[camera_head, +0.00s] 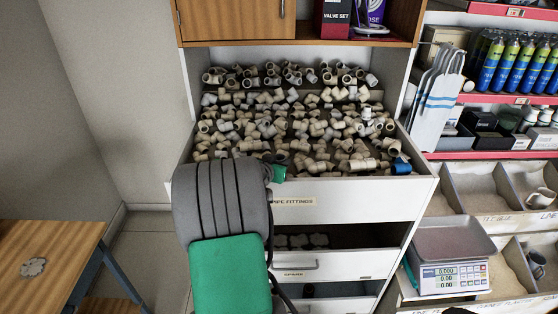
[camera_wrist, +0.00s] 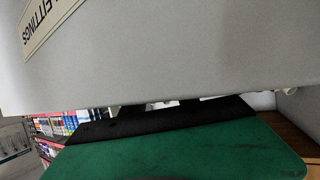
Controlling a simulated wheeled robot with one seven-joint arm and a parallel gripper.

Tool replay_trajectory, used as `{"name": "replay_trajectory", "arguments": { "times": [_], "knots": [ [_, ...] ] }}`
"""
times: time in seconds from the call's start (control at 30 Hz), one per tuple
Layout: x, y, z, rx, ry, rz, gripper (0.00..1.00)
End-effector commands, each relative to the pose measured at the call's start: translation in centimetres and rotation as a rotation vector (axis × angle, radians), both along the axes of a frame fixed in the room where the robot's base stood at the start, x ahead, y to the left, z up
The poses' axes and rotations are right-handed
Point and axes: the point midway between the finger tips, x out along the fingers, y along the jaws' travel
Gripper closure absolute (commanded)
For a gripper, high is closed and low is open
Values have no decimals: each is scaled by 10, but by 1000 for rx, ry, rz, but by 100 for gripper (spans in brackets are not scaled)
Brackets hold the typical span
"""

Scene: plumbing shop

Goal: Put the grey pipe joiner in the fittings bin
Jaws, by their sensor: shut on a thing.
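A grey, lobed piece that looks like the pipe joiner (camera_head: 33,267) lies flat on the wooden table at lower left in the head view. The open drawer labelled pipe fittings (camera_head: 360,200) is the likely fittings bin, heaped with cream fittings. Its front (camera_wrist: 170,55) fills much of the wrist view, its label upside down. My grey and green arm covers the drawer's left front in the head view. My dark gripper (camera_wrist: 165,104) shows partly at the edge of the drawer front. It is shut, but what it holds is hidden.
Below is the spare drawer (camera_head: 340,263), partly open, with grey pieces inside. A scale (camera_head: 453,262) stands at lower right, beside divided bins and stocked shelves. The wooden table (camera_head: 45,240) is at left, with bare floor between it and the drawers.

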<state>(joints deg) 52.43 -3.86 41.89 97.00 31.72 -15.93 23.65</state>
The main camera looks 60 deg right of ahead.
Motion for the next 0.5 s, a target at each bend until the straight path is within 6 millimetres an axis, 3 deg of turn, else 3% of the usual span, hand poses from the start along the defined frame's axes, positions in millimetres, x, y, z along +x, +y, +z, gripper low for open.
{"name": "replay_trajectory", "arguments": {
  "times": [0.33,0.37,0.5],
  "knots": [
    [0,-1,-5,-4,-3,1,100],
    [0,-1,-4,-3,-3,1,63],
    [0,0,-3,-3,-2,0,52]
  ]
}}
